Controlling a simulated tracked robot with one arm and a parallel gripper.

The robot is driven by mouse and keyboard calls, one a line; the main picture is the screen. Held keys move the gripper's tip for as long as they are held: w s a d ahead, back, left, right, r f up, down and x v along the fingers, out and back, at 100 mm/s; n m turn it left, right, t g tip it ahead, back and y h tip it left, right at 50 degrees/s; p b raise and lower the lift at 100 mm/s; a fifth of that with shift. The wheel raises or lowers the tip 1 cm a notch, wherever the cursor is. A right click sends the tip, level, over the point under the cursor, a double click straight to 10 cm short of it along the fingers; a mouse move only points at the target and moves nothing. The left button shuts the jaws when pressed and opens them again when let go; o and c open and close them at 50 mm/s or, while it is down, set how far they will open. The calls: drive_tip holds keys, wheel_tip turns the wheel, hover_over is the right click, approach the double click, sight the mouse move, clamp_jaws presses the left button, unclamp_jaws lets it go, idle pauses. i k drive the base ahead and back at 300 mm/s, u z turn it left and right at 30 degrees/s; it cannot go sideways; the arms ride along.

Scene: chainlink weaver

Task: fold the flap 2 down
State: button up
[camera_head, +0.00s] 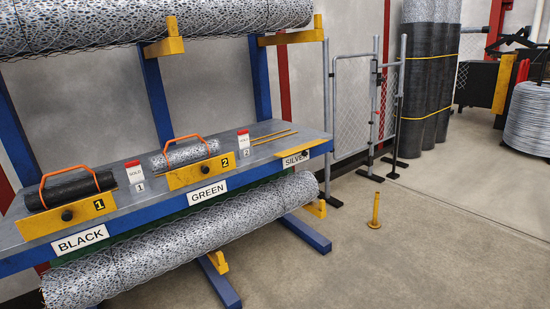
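Flap 2 (188,176) is a yellow plate marked "2" with a black knob. It stands up at the front edge of the blue-framed shelf, above the "GREEN" label. Behind it lies a small silver mesh roll (185,154) with an orange handle. Flap 1 (50,220), the same kind of plate, stands up at the left above the "BLACK" label, with a black roll (70,188) behind it. At the right, by the "SILVER" label, a yellow plate (290,154) shows low at the shelf edge. My gripper is not in view.
Large mesh rolls lie above and below the shelf (125,180). Two red-and-white "SOLD" tags stand on it. A grey gate (352,110), dark upright rolls (425,90) and a wire coil (525,118) stand farther right. A yellow post (375,210) stands on otherwise clear floor.

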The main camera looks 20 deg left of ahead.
sight(180, 178)
drive_tip(key=u, duration=0.1)
drive_tip(key=i, duration=1.45)
drive_tip(key=u, duration=0.65)
